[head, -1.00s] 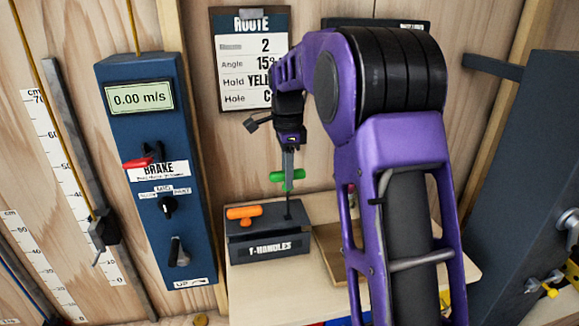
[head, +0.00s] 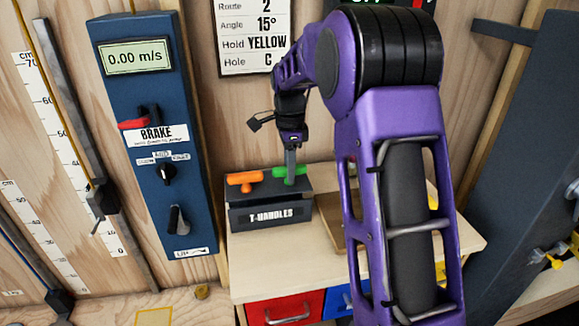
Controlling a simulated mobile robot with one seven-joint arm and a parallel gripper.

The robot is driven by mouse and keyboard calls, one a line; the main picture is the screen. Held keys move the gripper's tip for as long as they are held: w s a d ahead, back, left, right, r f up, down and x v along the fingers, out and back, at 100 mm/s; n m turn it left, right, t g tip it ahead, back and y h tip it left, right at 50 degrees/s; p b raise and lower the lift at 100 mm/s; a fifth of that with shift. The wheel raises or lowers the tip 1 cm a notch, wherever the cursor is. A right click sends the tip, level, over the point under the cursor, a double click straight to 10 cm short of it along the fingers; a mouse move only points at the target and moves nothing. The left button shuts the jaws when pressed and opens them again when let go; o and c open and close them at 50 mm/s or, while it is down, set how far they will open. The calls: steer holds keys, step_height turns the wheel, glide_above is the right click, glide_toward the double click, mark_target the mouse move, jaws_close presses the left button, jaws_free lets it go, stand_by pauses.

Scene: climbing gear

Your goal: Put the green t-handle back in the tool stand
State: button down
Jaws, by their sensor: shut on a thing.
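The green t-handle (head: 282,172) is upright at the right side of the tool stand (head: 240,216), a dark block labelled T-HANDLES. Its green grip sits just above the stand's top, and its shaft does not show, so it appears to be down in the stand. My gripper (head: 290,172) points down from above and is shut on the green grip. An orange t-handle (head: 245,180) stands in the left part of the same stand. The gripper's fingers cover the middle of the green grip.
The stand is on a light wooden cabinet top (head: 270,270) with red (head: 270,310) and blue drawers. A wooden tray (head: 332,222) lies right of the stand, partly behind my arm. The blue brake panel (head: 155,130) rises at the left.

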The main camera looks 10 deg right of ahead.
steer(key=shift+f, duration=0.1)
steer(key=c, duration=0.6)
jaws_free()
